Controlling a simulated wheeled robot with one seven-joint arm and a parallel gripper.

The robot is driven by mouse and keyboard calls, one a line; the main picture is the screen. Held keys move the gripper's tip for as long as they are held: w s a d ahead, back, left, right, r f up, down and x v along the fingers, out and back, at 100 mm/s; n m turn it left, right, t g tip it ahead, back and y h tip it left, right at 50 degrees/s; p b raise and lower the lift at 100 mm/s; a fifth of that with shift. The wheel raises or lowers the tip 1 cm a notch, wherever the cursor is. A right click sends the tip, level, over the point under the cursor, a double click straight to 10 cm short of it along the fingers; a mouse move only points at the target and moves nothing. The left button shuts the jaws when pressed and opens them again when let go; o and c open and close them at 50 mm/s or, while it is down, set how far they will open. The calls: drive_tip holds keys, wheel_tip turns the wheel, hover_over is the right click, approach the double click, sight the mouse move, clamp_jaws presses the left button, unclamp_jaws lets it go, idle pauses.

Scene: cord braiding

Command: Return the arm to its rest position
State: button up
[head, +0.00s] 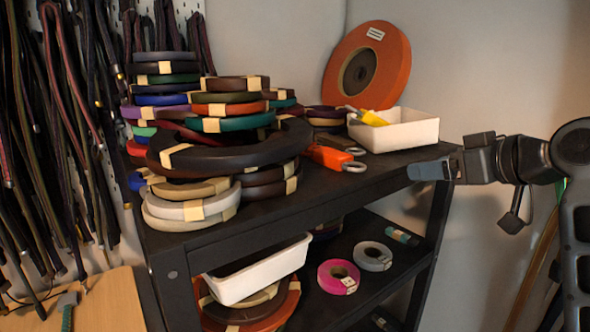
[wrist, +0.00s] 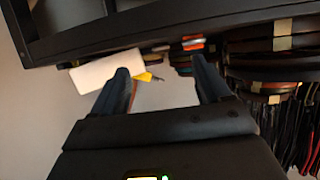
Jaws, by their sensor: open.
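My gripper (head: 432,170) shows at the right in the head view, at the end of my arm, pointing left beside the right end of the black shelf's top. In the wrist view my gripper (wrist: 160,72) has its two dark fingers apart with nothing held between them. The head view shows the fingers edge-on, near the white tray (head: 398,130) but apart from it.
The black shelf (head: 330,195) carries stacked cord coils (head: 235,155), an orange-handled tool (head: 335,158) and a large orange spool (head: 367,68). Tape rolls (head: 338,277) lie on the lower shelf. Cords (head: 60,130) hang at the left. Wall space above my gripper is clear.

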drive_tip(key=s+a+f+m+t+h, duration=0.1)
drive_tip(key=s+a+f+m+h, duration=0.15)
drive_tip(key=s+f, duration=0.9)
drive_tip(key=s+a+f+m+t+h, duration=0.15)
drive_tip(key=s+f+m, duration=0.25)
drive_tip(key=s+f, duration=0.75)
drive_tip(key=s+f+h, duration=0.1)
drive_tip(key=s+f, duration=0.2)
drive_tip(key=s, duration=0.4)
drive_tip(key=s+f+h, duration=0.1)
drive_tip(key=s+f, duration=0.3)
drive_tip(key=s, duration=0.4)
drive_tip(key=s+r, duration=0.3)
drive_tip(key=s, duration=0.4)
drive_tip(key=s+r+n, duration=0.1)
drive_tip(key=s+r, duration=0.3)
drive_tip(key=s, duration=0.3)
drive_tip(key=shift+d, duration=0.45)
